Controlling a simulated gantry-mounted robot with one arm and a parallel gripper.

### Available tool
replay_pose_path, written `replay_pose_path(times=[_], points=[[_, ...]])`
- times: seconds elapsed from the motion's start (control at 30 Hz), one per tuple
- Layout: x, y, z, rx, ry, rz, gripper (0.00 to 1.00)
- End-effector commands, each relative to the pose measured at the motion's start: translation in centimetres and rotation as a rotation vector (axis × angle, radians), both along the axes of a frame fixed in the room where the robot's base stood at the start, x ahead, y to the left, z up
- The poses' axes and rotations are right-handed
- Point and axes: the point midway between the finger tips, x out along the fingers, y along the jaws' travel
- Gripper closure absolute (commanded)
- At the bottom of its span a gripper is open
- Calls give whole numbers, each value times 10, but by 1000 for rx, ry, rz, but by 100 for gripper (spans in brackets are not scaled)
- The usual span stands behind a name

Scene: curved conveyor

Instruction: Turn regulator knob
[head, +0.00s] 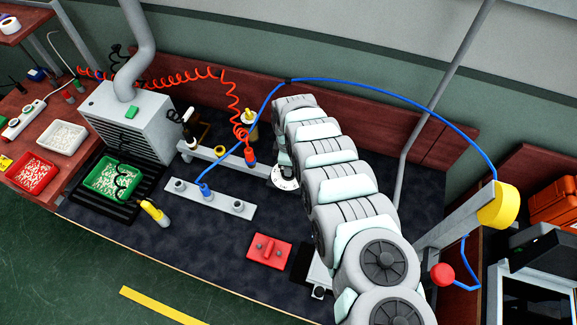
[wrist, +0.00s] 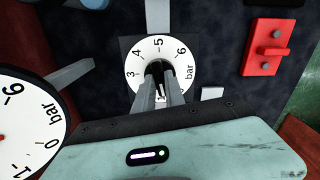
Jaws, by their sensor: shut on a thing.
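The regulator's round white dial (wrist: 148,50) has numbers 3 to 6 and "bar"; its lower part is hidden by my gripper. The dark knob (wrist: 157,68) is at its centre. My gripper (wrist: 160,82) reaches in from below, its two fingers closed on the knob. In the head view the white dial (head: 285,180) shows below the end of my arm, at the right end of a grey bar. My gripper (head: 281,158) is mostly hidden there by my arm.
A gauge with a red needle (wrist: 28,125) is close on the left in the wrist view. A red block (head: 268,250), a grey bar with a blue hose (head: 220,199) and a green bin (head: 112,178) are on the dark bench. A coiled red hose (head: 215,75) runs behind.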

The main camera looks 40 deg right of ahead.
Motion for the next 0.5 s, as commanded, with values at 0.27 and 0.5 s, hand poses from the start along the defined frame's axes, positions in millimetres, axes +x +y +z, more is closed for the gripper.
replay_pose_path(times=[0.27,0.5], points=[[-1,0,-1,0,1,262,100],[0,0,-2,-1,1,490,100]])
